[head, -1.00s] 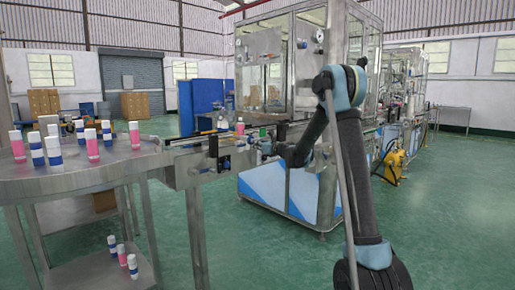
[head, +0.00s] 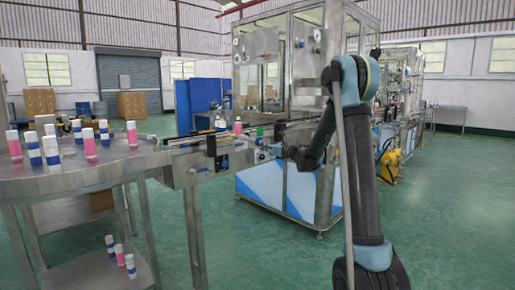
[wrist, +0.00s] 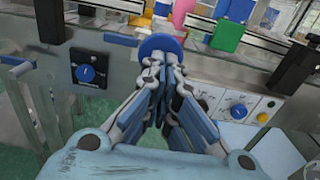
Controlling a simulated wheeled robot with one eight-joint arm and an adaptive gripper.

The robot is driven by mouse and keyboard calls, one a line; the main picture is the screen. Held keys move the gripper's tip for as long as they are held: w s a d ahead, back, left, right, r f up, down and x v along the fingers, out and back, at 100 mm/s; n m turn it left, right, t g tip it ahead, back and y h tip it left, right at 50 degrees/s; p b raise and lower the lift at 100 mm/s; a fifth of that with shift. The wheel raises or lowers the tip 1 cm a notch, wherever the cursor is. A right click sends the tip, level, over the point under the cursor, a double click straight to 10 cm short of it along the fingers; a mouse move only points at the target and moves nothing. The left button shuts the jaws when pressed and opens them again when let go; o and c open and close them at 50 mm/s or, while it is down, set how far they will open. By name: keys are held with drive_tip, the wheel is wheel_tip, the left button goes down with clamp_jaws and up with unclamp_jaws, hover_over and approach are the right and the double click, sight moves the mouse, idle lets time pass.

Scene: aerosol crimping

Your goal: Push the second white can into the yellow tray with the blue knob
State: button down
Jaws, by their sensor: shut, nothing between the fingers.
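In the wrist view my gripper (wrist: 163,70) is shut and empty, its fingertips together just below the round blue knob (wrist: 160,46). I cannot tell whether they touch it. Beyond the knob, at the top edge, are a white and blue can (wrist: 161,9) and a pink can (wrist: 182,10), both partly cut off. In the head view my gripper (head: 299,157) is small beside the conveyor, and a pink can (head: 238,127) stands on the conveyor.
A round steel table (head: 100,172) at left carries several pink and white-blue cans. The conveyor rail runs from it to a glazed machine (head: 285,195). In the wrist view, a dial panel (wrist: 88,73) is left of my gripper and another blue dial (wrist: 238,111) is right. Green floor lies open.

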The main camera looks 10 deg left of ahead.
drive_tip(key=v, duration=0.6)
drive_tip(key=shift+s, duration=0.1)
idle(0.4)
drive_tip(key=s+d+f+n+g+h, duration=0.25)
drive_tip(key=s+n, duration=0.25)
drive_tip(key=s, duration=0.3)
drive_tip(key=s+d+f+n+g+h, duration=0.1)
drive_tip(key=s+d+n, duration=0.25)
drive_tip(key=s, duration=0.45)
drive_tip(key=s+d+f+n+g+h, duration=0.1)
drive_tip(key=s+d+n+g+h, duration=0.1)
drive_tip(key=s+n, duration=0.55)
drive_tip(key=s+d+f+n+g+h, duration=0.1)
drive_tip(key=s+d+f+n+h, duration=0.2)
drive_tip(key=s, duration=0.6)
drive_tip(key=s+d+f+n+g+h, duration=0.1)
drive_tip(key=s+d+f+n+h, duration=0.1)
drive_tip(key=s+d+f, duration=0.5)
drive_tip(key=s+d+f+n+g+h, duration=0.1)
drive_tip(key=s+d+f+n+h, duration=0.2)
drive_tip(key=s+d, duration=0.6)
drive_tip(key=s+f+n, duration=0.1)
drive_tip(key=s+f, duration=0.1)
drive_tip(key=s, duration=0.1)
drive_tip(key=shift+s+f+n+h, duration=0.3)
drive_tip(key=shift+s+n+h, duration=0.05)
drive_tip(key=shift+n, duration=0.05)
